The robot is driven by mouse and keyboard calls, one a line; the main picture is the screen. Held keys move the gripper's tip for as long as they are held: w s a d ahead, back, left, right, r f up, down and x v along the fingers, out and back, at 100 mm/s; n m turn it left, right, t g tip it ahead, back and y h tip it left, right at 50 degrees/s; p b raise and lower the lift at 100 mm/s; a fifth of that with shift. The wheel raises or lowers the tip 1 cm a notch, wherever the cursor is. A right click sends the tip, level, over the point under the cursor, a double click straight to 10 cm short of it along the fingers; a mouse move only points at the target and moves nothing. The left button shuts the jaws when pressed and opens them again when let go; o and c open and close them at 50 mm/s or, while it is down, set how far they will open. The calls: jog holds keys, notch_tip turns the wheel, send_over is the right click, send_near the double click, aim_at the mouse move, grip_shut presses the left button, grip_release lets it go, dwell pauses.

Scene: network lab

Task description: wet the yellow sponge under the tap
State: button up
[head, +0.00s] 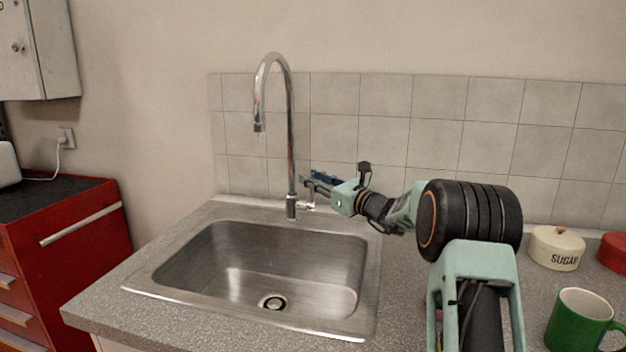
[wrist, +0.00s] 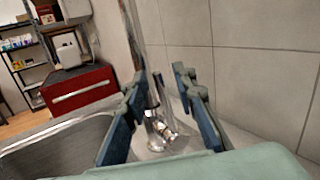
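The chrome tap (head: 291,140) has a tall curved spout over the steel sink (head: 200,262), and no water shows below its outlet. Its small lever (head: 308,205) is low on the right of its base. My gripper (head: 312,180) is just right of the tap, above the lever. In the wrist view the two fingers of my gripper (wrist: 159,75) stand apart, and the tap's base and lever (wrist: 160,128) show between them. Nothing is held. I cannot tell whether a finger touches the tap. No yellow sponge shows in either view; my arm hides part of the counter.
The tiled wall (head: 440,125) is close behind my gripper. A sugar tin (head: 556,248), a red tin (head: 614,252) and a green mug (head: 580,324) stand on the counter at the right. A red tool cabinet (head: 75,245) is at the left. The sink looks empty.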

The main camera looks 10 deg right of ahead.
jog(key=r+v, duration=0.1)
jog(key=v, duration=1.1)
jog(key=shift+f, duration=0.5)
